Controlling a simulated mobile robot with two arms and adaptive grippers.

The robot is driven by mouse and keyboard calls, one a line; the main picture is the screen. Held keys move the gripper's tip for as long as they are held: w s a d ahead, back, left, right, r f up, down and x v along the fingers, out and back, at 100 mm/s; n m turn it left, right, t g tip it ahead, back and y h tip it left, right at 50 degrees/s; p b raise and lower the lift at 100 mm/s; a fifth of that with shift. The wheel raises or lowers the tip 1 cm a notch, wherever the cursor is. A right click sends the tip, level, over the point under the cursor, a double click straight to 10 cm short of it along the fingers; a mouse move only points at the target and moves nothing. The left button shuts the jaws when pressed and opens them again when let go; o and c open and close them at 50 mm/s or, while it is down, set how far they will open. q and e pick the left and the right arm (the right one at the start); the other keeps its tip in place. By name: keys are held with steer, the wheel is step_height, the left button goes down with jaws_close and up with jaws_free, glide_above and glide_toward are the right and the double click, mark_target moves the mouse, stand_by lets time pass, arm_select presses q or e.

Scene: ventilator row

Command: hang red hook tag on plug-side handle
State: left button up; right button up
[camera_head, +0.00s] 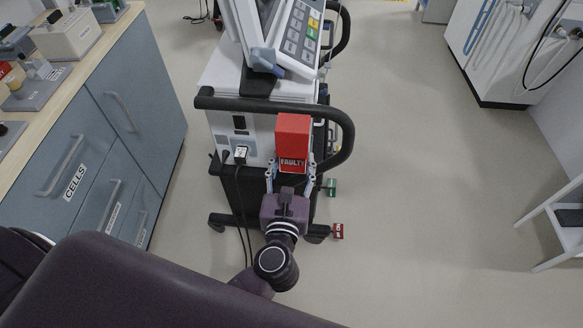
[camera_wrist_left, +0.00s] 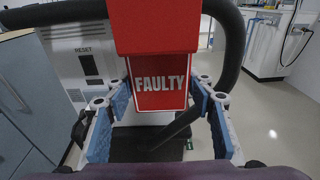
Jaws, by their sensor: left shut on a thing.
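The red hook tag (camera_head: 293,138), lettered FAULTY, is held upright by my left gripper (camera_head: 290,170) in front of the ventilator's end. In the left wrist view the tag (camera_wrist_left: 160,80) stands between the two blue-padded fingers, its wide red upper part above the lettered face. The black plug-side handle (camera_head: 250,105) runs across behind the tag and curves round at the right; it also shows in the left wrist view (camera_wrist_left: 232,45). The tag hides part of the bar, and I cannot tell whether its hook is over it. My right gripper is not in view.
The ventilator (camera_head: 225,80) has a plug (camera_head: 241,154) with a hanging cable left of the tag. Green (camera_head: 331,187) and red (camera_head: 338,231) tabs sit low at its base. Drawers (camera_head: 95,130) stand left; the floor at right is clear up to a white stand (camera_head: 555,215).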

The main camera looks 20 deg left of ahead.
arm_select(q)
steer(key=b+x, duration=0.1)
steer(key=x, duration=0.7)
steer(key=shift+w+f, duration=0.3)
steer(key=shift+w, duration=0.05)
steer(key=shift+a, duration=0.15)
stand_by(0.4)
steer(key=o, duration=1.4)
steer(key=shift+c, duration=0.2)
